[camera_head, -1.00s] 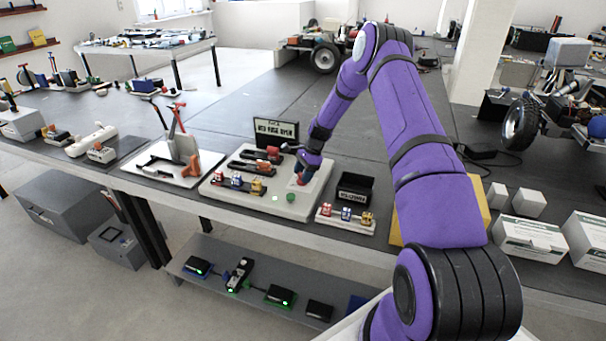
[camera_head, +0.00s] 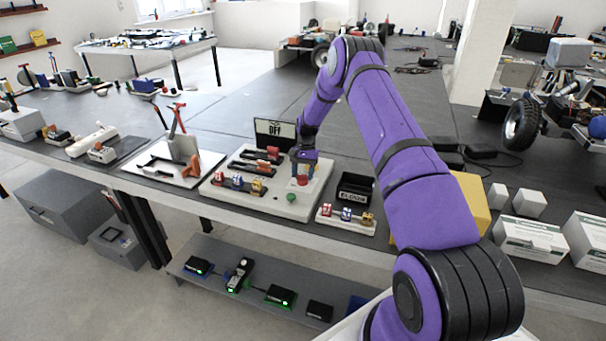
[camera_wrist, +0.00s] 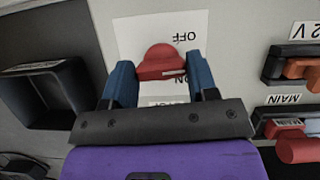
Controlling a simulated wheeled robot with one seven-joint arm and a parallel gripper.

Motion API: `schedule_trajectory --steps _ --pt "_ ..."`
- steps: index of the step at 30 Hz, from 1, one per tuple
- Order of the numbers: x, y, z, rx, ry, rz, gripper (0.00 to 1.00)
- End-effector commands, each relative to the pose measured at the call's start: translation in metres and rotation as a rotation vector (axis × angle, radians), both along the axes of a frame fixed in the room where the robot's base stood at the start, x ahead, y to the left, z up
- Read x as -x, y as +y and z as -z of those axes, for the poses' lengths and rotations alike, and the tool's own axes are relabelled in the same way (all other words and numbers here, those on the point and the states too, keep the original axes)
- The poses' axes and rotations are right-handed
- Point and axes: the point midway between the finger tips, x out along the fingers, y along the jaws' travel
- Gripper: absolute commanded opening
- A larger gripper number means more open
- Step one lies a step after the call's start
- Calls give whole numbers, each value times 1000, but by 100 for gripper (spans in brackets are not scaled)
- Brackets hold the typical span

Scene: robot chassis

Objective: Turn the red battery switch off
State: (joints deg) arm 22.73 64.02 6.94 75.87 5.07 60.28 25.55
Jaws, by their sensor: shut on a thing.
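The red battery switch (camera_head: 303,179) stands on a white patch near the right end of the pale panel board (camera_head: 255,202). In the wrist view, the red knob (camera_wrist: 160,60) sits between my two blue fingers, beside a white label with an upside-down OFF and a partly hidden ON. My gripper (camera_head: 304,168) is shut on the knob; its fingers also flank it in the wrist view (camera_wrist: 160,70). The display sign (camera_head: 275,133) behind the board reads OFF. The knob's lower part is hidden by my gripper.
Red-handled switches (camera_head: 258,160) and small colored parts (camera_head: 238,182) sit left on the board. A green button (camera_head: 290,197) is at its front. A black open box (camera_head: 355,190) and a small tray of parts (camera_head: 345,221) stand to the right.

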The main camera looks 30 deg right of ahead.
Motion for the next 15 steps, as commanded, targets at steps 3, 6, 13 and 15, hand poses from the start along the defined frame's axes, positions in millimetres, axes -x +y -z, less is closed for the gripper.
schedule_trajectory --steps 3,6,13,15 --pt "-1 0 0 2 -1 -108 30" --pt "-2 1 0 2 -2 -204 30" --pt "-2 2 0 1 -2 -410 30" --pt "-2 1 0 2 -2 -466 30"
